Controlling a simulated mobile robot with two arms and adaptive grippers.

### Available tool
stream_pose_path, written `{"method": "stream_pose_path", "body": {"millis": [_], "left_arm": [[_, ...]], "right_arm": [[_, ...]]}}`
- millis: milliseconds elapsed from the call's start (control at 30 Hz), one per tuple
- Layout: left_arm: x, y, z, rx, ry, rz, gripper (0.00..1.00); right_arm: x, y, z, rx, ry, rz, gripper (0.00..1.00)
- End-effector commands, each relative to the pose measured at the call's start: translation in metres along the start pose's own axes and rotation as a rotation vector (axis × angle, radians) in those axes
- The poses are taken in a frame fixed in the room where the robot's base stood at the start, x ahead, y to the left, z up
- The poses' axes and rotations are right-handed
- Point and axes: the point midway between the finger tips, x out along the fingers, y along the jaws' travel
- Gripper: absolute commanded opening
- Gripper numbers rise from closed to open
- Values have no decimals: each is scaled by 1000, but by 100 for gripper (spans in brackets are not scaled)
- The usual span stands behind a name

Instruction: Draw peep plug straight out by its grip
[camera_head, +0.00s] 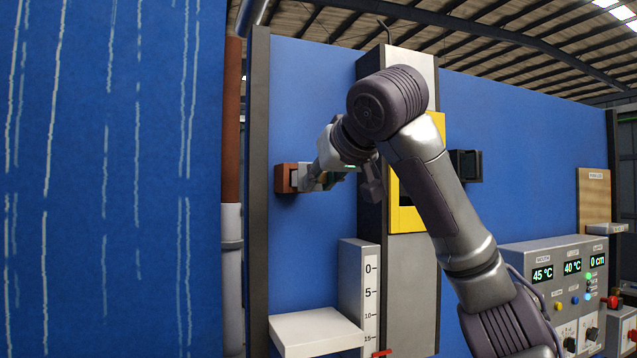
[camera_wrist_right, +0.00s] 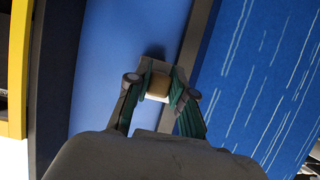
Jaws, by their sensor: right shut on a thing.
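The peep plug shows as a reddish-brown block (camera_head: 284,178) at the left side of the blue panel in the head view. My right gripper (camera_head: 308,178) reaches it from the right, with its fingers shut at the block's right side. In the right wrist view my right gripper (camera_wrist_right: 160,92) has a finger on each side of a small tan and pale plug grip (camera_wrist_right: 158,84) and is shut on it. A dark shadow lies on the blue panel just beyond. I cannot tell whether the plug is seated or apart from its hole. My left gripper is not in view.
A grey column with a yellow frame (camera_head: 436,130) stands behind my right arm. Below are a white shelf (camera_head: 315,328) and a scale (camera_head: 370,300). A control box (camera_head: 555,262) with readouts is at right. A dark post (camera_head: 258,110) stands close left of the plug.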

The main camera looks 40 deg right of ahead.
Motion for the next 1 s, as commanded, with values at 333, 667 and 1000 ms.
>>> {"method": "stream_pose_path", "body": {"millis": [333,667,1000], "left_arm": [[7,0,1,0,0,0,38],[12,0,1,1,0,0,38],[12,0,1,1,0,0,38]], "right_arm": [[-13,-1,6,0,3,-1,0],[-25,0,10,0,2,-1,0],[-27,0,10,0,2,-1,0]]}}
